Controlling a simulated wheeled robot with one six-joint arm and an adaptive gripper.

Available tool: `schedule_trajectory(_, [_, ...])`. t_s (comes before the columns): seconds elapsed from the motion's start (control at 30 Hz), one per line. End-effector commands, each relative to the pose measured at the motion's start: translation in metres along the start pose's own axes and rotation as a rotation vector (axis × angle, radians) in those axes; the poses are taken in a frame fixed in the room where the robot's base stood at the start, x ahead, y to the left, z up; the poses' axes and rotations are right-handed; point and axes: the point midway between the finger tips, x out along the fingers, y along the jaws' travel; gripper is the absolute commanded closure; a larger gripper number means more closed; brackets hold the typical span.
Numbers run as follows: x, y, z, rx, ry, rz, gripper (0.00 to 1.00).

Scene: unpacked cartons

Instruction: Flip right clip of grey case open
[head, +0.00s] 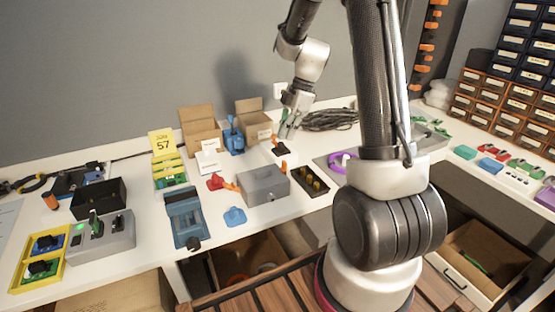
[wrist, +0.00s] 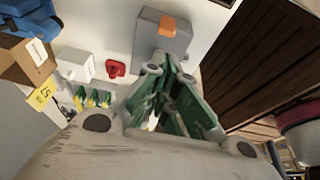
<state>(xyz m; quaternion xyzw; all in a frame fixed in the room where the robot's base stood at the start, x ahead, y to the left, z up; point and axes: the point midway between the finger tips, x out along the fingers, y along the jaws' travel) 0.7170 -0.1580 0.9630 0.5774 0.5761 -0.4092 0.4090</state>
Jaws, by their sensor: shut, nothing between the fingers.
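The grey case (head: 263,187) is a closed box on the white bench, in the middle of the head view. A small orange clip (head: 284,167) shows at its back right edge, and another orange piece (head: 230,186) lies at its left side. In the wrist view the case (wrist: 148,42) is at the top, with one orange clip (wrist: 167,25) on it. My gripper (head: 286,133) is above and behind the case in the head view. In the wrist view its green fingers (wrist: 165,68) are together and empty. They cover the case's lower part there.
A dark tray (head: 312,181) stands just right of the case. A red part (head: 215,182) and a blue part (head: 235,216) lie to its left and front. Open cardboard boxes (head: 200,127) and a blue device (head: 234,138) stand behind. My arm hides the bench on the right.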

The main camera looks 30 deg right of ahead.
Motion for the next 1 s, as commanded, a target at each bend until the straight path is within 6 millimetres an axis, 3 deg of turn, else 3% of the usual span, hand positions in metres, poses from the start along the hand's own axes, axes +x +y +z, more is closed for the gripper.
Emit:
schedule_trajectory(0.17, [0.012, 0.000, 0.000, 0.002, 0.001, -0.003, 1.00])
schedule_trajectory(0.6, [0.086, -0.001, 0.000, 0.002, 0.001, -0.004, 1.00])
schedule_trajectory(0.8, [0.099, 0.000, 0.000, 0.002, 0.000, -0.001, 1.00])
schedule_trajectory(1.0, [0.100, 0.000, 0.000, 0.002, 0.000, 0.000, 1.00])
